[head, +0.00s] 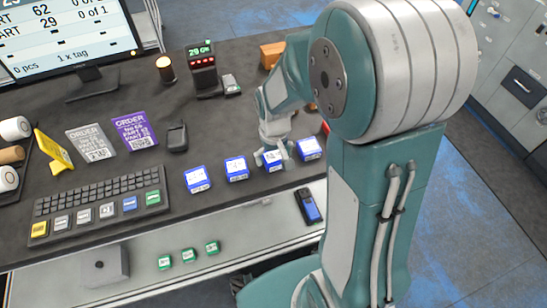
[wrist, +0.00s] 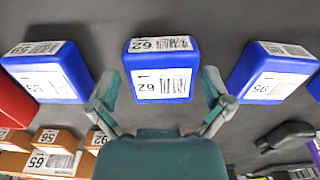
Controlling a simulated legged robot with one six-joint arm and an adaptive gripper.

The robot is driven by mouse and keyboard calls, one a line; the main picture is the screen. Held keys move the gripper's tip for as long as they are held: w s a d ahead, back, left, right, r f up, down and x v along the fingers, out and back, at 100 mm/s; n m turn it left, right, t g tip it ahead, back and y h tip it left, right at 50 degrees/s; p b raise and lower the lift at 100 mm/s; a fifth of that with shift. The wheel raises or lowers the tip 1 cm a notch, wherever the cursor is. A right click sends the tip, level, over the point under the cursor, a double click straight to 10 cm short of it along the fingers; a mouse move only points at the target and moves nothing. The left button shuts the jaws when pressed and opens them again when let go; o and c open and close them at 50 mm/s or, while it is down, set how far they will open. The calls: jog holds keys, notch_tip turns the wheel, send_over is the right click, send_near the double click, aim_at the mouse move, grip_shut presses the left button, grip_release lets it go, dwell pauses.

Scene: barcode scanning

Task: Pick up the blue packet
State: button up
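Several blue packets with white barcode labels lie in a row on the dark desk. In the wrist view, a blue packet labelled 62 (wrist: 160,68) lies between the fingertips of my gripper (wrist: 159,80). The fingers are spread, one on each side, with a narrow gap to each packet side. Two more blue packets, on the left (wrist: 45,72) and right (wrist: 270,72), flank it outside the fingers. In the head view, my gripper (head: 272,147) is down at the third blue packet (head: 275,160) from the left and partly covers it.
Orange boxes (wrist: 55,140) and a red thing (wrist: 14,102) are at the wrist view's left. In the head view, a keyboard (head: 100,205), order cards (head: 134,131), a black scanner (head: 178,136) and a display stand (head: 203,72) occupy the desk. A dark handheld device (head: 307,206) lies on the lower grey surface.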

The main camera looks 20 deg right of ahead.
jog(key=c, duration=0.9)
jog(key=shift+a, duration=0.1)
jog(key=shift+a, duration=0.1)
